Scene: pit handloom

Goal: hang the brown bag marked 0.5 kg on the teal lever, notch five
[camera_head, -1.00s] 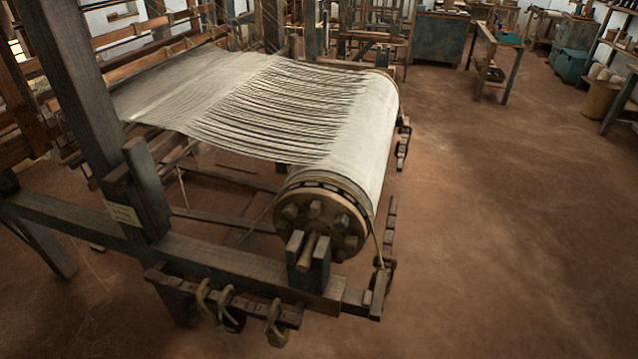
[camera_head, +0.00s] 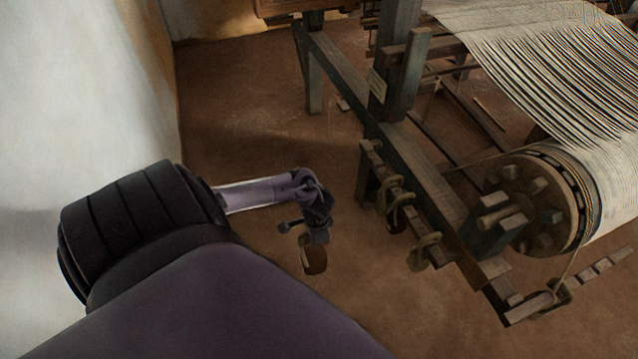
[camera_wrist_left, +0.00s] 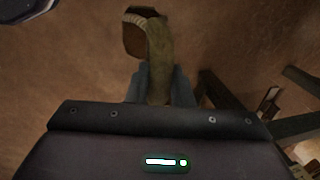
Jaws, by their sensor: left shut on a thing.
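My left gripper (camera_head: 313,237) is shut on a brown bag (camera_head: 314,259), which hangs below it over the floor, left of the loom. In the left wrist view, the bag (camera_wrist_left: 134,42) and its olive-brown loop show between the fingers of the gripper (camera_wrist_left: 158,76); no marking is readable. A notched bar (camera_head: 372,158) runs along the loom's near left side, apart from the held bag. Another stepped bar (camera_head: 527,308) is at the lower right. I cannot tell from colour which is the teal lever, nor count notch five. My right gripper is not in view.
Several looped bags (camera_head: 424,251) hang on the left bar. The loom's frame beam (camera_head: 425,178) and the cloth roller's wooden end (camera_head: 535,203) stand to the right. A white wall (camera_head: 85,90) is close on the left. The floor (camera_head: 235,110) between is clear.

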